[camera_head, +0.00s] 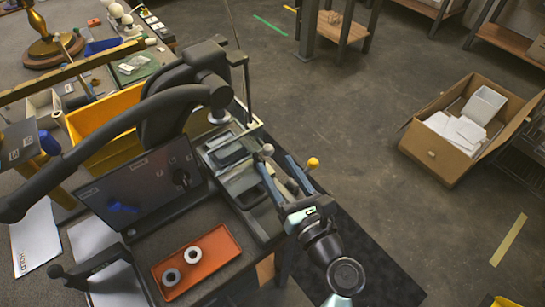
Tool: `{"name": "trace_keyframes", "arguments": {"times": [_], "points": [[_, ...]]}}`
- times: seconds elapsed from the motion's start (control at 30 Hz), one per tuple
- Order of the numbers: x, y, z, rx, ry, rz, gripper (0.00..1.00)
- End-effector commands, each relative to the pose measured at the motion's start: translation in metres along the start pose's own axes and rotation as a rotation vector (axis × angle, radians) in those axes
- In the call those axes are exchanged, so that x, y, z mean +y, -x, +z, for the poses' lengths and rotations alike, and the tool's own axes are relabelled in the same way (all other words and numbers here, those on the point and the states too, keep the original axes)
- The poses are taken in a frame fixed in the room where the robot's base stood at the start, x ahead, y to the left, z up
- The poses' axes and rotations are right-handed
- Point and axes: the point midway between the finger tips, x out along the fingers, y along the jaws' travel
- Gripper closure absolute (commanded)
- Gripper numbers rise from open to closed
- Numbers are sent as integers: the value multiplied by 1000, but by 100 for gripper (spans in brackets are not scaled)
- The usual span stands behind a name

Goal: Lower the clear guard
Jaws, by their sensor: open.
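My gripper (277,165) is open, with two blue fingers spread and pointing away over the right side of a small dark machine (252,208). A pale, glassy part with light edges (222,146) on the machine looks like the clear guard; its outline is hard to make out, and I cannot tell how far it is raised. A pale round knob (267,150) is close to the left fingertip. A yellow knob (313,163) is just right of the fingers. I cannot tell whether the fingers touch anything.
A yellow bin (100,125) stands behind a thick black curved arm (90,150). An open cardboard box (435,153) sits on the floor at right, with clear floor around it.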

Motion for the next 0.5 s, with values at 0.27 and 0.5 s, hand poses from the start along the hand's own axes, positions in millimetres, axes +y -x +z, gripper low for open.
{"name": "trace_keyframes", "arguments": {"times": [0.27, 0.5], "points": [[-1, 63, -1, 2, -2, -4, 38], [0, 91, -1, 1, 0, -2, 38]]}}
